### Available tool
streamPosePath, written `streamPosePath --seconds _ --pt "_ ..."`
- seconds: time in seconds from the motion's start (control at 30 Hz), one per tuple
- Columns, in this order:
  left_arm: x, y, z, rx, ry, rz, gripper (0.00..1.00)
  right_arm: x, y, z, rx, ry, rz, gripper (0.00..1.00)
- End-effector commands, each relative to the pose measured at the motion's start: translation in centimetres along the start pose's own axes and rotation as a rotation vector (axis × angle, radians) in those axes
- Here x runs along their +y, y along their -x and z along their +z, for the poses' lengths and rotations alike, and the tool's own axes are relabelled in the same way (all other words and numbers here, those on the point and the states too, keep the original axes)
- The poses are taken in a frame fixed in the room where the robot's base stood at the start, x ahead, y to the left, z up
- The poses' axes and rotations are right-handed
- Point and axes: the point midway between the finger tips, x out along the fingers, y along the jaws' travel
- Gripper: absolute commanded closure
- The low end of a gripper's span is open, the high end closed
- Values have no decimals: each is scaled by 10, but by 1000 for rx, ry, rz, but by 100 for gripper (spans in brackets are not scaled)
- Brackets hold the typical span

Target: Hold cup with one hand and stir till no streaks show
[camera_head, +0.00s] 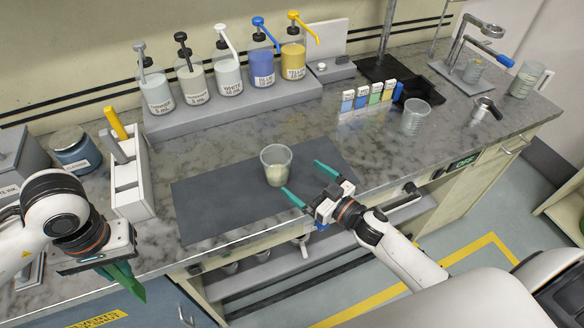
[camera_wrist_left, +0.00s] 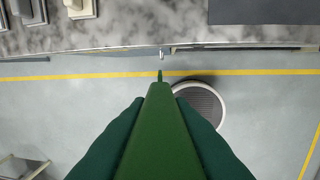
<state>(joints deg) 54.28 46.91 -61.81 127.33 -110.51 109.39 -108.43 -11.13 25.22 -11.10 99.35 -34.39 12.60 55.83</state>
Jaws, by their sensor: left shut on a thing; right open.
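A clear cup (camera_head: 276,166) with pale, cloudy contents stands upright on the dark mat (camera_head: 215,205). Streaks in it are too small to make out. My right gripper (camera_head: 301,177) is open just right of the cup, its green fingers pointing at it; the nearer fingertip is close to the cup's base, and contact cannot be told. My left gripper (camera_head: 128,279) is off the counter's front edge, pointing down, shut on a green tapered tool (camera_wrist_left: 158,125). The tool's narrow tip shows in the left wrist view over the floor; its shape is partly hidden by the fingers.
A white holder (camera_head: 130,185) with yellow and grey handles stands left of the mat. Several pump bottles (camera_head: 228,73) line a grey riser at the back. Another clear cup (camera_head: 415,117) and small coloured boxes (camera_head: 372,94) stand at right. The mat's left part is clear.

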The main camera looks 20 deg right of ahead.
Motion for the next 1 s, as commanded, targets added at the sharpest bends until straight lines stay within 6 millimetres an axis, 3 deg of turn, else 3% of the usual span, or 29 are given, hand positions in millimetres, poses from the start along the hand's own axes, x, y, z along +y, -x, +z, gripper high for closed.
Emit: streamPosePath --seconds 0.3,0.5,0.7,1.0 --pt "1 12 0 0 0 0 100 0 -61 3 -3 -2 -3 0" --pt "1 15 0 0 0 0 100 0 -92 2 -2 0 -2 0" --pt "2 16 0 0 0 0 100 0 -106 1 0 -1 -2 0" --pt "2 16 0 0 0 0 100 0 -108 0 0 0 -2 0"
